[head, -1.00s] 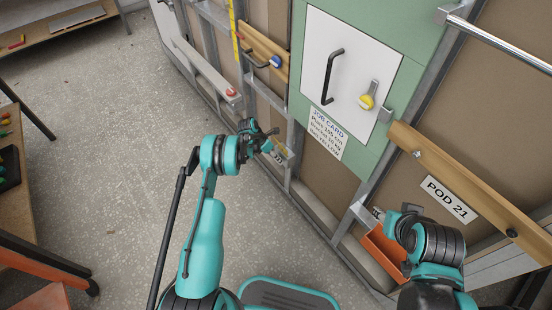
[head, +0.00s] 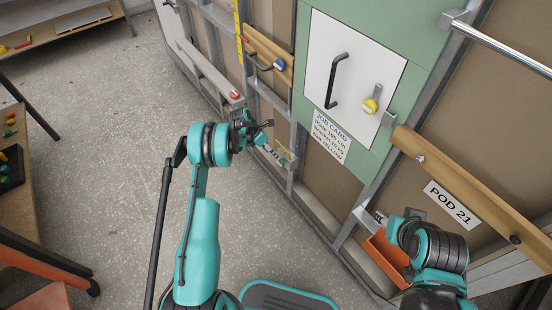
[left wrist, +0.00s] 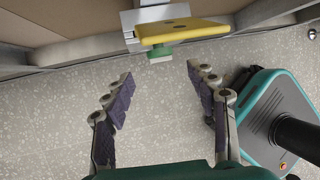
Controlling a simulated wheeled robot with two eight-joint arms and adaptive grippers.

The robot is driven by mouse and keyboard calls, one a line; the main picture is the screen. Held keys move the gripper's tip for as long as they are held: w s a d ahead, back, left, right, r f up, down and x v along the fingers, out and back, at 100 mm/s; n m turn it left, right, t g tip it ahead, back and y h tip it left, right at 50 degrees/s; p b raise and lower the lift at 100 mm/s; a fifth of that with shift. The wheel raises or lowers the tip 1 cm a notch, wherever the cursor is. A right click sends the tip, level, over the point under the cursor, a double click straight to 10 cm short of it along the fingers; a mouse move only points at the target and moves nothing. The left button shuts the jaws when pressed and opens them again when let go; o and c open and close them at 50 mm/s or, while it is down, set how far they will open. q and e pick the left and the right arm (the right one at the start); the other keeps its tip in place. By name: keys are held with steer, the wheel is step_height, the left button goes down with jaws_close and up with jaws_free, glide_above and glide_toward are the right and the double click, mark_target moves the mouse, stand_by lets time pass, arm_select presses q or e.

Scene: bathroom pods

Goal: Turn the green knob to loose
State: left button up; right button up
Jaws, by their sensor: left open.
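A small green knob (left wrist: 160,53) shows in the left wrist view, under the near end of a yellow plate (left wrist: 182,31) on a grey metal bracket. My left gripper (left wrist: 160,72) is open and empty, its purple-padded fingers spread either side of the knob's line and apart from it.
A white door (head: 350,75) carries a black handle and a yellow knob (head: 371,105). A blue knob (head: 280,64) and a red knob (head: 235,95) sit on the wall frame. The orange bin (head: 384,256) stands near my right arm. Speckled floor on the left is clear.

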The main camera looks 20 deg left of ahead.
arm_select(q)
steer(key=shift+v, duration=2)
steer(key=s+d+r+m+t+y, duration=0.15)
steer(key=s+r+m, duration=0.25)
steer(key=r, duration=0.5)
steer(key=s+d+r+m, duration=0.2)
steer(key=s+r+m, duration=0.25)
steer(key=r, duration=0.35)
steer(key=s+d+r+m+t+y, duration=0.15)
steer(key=s+r+m, duration=0.3)
steer(key=r, duration=0.45)
steer(key=s+d+r+m+t+y, duration=0.1)
steer(key=s+m, duration=0.7)
steer(key=s, duration=0.3)
steer(key=s+d+r+m+t, duration=0.1)
steer(key=s+d+r+m, duration=0.1)
steer(key=s+m, duration=0.6)
steer(key=s, duration=0.3)
steer(key=shift+s+y, duration=0.2)
steer(key=shift+y, duration=0.2)
